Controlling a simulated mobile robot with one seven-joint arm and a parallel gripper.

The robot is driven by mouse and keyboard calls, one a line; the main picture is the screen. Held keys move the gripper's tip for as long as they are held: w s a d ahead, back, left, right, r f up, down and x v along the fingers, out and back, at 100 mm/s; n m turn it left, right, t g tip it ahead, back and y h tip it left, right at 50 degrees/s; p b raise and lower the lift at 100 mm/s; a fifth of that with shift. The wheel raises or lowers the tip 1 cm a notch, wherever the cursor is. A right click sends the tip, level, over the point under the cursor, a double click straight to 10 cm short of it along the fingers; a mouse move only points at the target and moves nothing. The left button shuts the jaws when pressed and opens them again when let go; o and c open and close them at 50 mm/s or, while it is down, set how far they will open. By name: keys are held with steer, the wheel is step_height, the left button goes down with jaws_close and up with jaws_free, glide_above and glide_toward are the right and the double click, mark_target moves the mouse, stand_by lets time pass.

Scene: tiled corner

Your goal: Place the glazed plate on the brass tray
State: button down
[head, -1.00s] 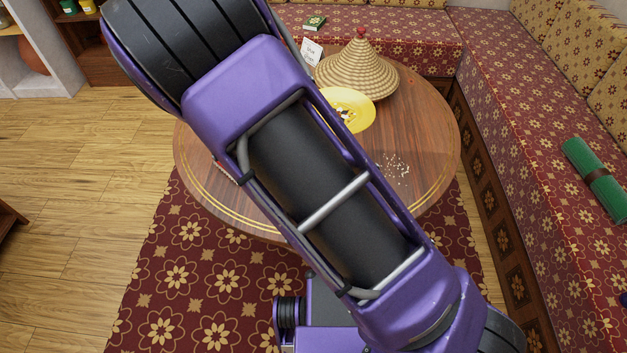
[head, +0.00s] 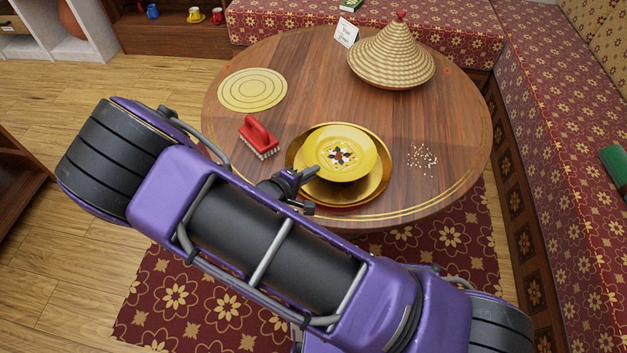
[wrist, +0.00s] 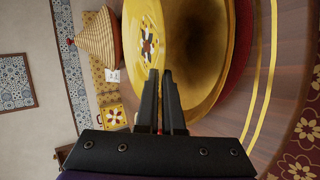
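The glazed plate (head: 345,168) is yellow with a dark and red flower pattern at its centre. It is over the round brass tray (head: 376,189) on the wooden table. My gripper (head: 309,177) is at the plate's near-left rim. In the wrist view the fingers (wrist: 160,75) are close together, with the plate's rim (wrist: 138,50) between them. The tray's shiny inside (wrist: 205,60) shows beyond the plate's underside there. The plate looks a little above the tray; I cannot tell whether they touch. The plate hides the tray's middle.
A red brush (head: 260,138) lies left of the tray, and a round yellow mat (head: 252,90) is behind it. A woven conical cover (head: 392,55) and a white card (head: 346,33) stand at the back. Crumbs (head: 422,158) lie to the right.

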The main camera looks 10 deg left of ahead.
mark_target(311, 189)
steer(key=shift+f+b, duration=0.4)
steer(key=shift+f, duration=1.35)
steer(key=c, duration=1.3)
jaws_free()
steer(key=shift+f, duration=0.15)
steer(key=shift+s+r, duration=0.1)
steer(key=shift+r, duration=0.15)
steer(key=p+v, duration=0.2)
steer(key=v, duration=0.9)
steer(key=shift+s+a, duration=0.25)
steer(key=shift+s, duration=0.05)
